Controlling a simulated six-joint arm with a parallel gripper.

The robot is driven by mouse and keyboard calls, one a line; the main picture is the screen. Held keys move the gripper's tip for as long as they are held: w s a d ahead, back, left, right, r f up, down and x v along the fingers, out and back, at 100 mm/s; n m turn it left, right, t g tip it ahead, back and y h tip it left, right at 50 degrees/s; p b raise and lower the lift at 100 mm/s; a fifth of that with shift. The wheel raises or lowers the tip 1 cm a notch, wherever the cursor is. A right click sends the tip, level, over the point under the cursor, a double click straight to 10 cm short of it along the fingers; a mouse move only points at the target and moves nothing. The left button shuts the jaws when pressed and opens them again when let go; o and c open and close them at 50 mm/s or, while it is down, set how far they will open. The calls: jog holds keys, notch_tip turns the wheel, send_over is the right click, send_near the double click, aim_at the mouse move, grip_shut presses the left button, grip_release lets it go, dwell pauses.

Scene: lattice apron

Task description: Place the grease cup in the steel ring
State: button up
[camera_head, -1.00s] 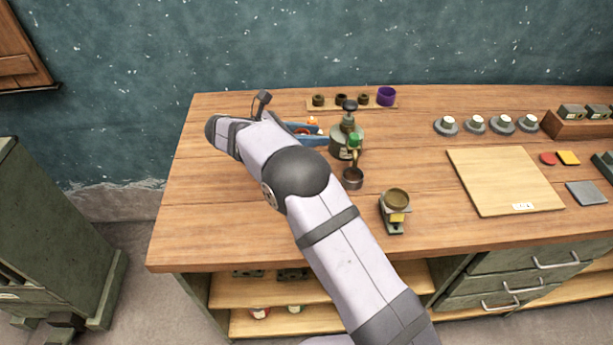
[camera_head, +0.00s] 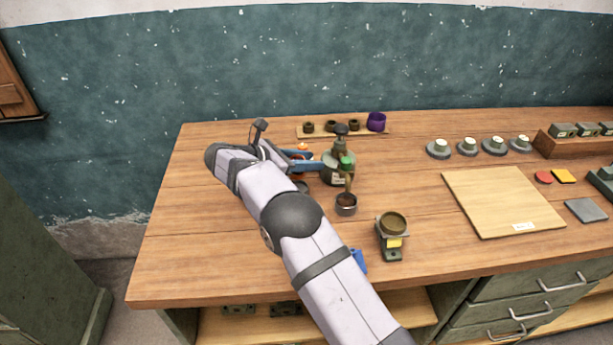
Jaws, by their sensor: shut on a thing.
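The grease cup (camera_head: 346,205) appears as a small dark round cup with a brownish inside. A tan stem and green handle run from it toward the back. My gripper (camera_head: 322,163) reaches in from the left with blue fingers, close beside the green handle. It is shut on what looks like that handle, though the exact contact is unclear. The steel ring (camera_head: 393,221) appears to be the round brown-centred top of a small stand with a yellow label, right of the cup and nearer the front. The cup is apart from the ring.
A grey-green pump bottle (camera_head: 334,177) stands right behind the handle. A rack (camera_head: 318,133) with dark cups and a purple cup (camera_head: 376,122) is at the back. A pale board (camera_head: 503,203) lies to the right. A blue thing (camera_head: 358,261) is partly hidden by my arm.

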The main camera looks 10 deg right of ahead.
jog(key=shift+f+p, duration=0.45)
jog(key=shift+f, duration=2.2)
jog(key=shift+f, duration=0.15)
jog(key=o, duration=1.1)
jog(key=shift+a, duration=0.1)
jog(key=b+v, duration=0.3)
jog(key=v, duration=0.9)
jog(key=shift+r, duration=0.2)
